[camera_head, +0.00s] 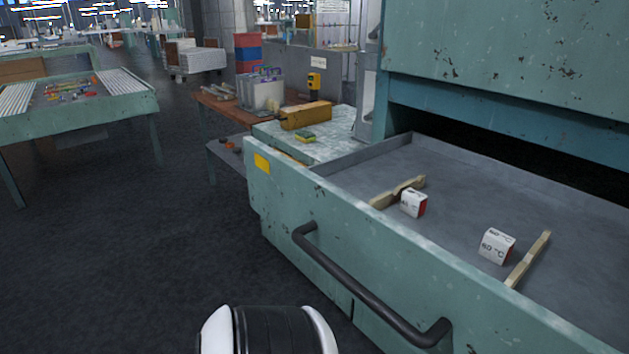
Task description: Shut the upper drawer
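The upper drawer (345,227) is a worn green metal drawer, pulled out of the green cabinet (500,50) on the right. A dark bar handle (372,296) runs across its front. Inside the grey tray lie two small white-and-red boxes, one box (412,203) to the left and another box (496,246) to the right. Two wooden pieces also lie there, one (398,191) by the left box and one (528,260) by the right box. A white and black part of my body shows at the bottom edge. Neither gripper is in view.
A green worktop (335,143) with a yellow-brown box (306,115) and a sponge (306,138) stands behind the drawer. A brown table (222,106) holds several items. A green table (75,112) stands at the far left. The dark floor between is clear.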

